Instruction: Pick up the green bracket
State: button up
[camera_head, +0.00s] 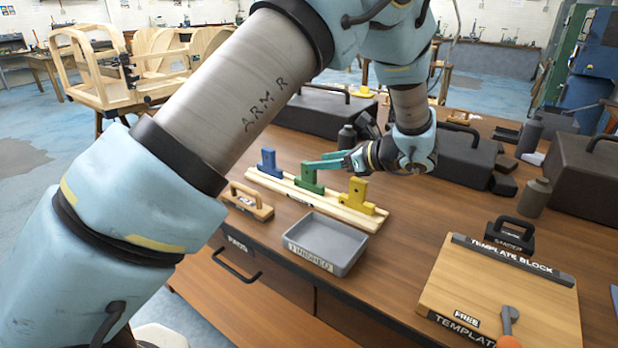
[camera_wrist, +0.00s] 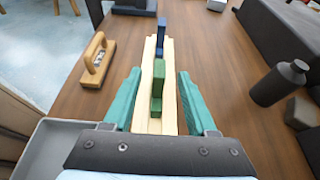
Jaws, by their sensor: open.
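The green bracket (camera_head: 308,181) stands upright on a pale wooden strip (camera_head: 283,184), between a blue bracket (camera_head: 268,163) and a yellow bracket (camera_head: 357,196). My gripper (camera_head: 314,161) is open, its two teal fingers at the green bracket's upper part in the head view. In the wrist view the green bracket (camera_wrist: 157,88) shows between the spread fingers (camera_wrist: 158,73), with a visible gap on each side. The fingers do not appear closed on it. The blue bracket (camera_wrist: 160,36) stands farther along the strip. The yellow bracket is not visible in the wrist view.
A grey tray marked FINISHED (camera_head: 327,243) sits in front of the strip. A wooden-handled block (camera_head: 247,201) lies left of it. A template block board (camera_head: 500,290) is at right. Dark cases (camera_head: 465,157) stand behind my gripper. Bare tabletop (camera_head: 420,215) lies right of the strip.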

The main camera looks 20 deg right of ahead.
aim_at(309, 177)
jog(key=p+x, duration=0.3)
jog(key=x, duration=0.1)
jog(key=shift+w+a+f, duration=0.15)
jog(key=shift+w+a, duration=0.05)
jog(key=shift+w, duration=0.1)
jog(key=shift+w+a+f, duration=0.1)
jog(key=shift+w+f, duration=0.15)
grip_shut()
dwell(0.3)
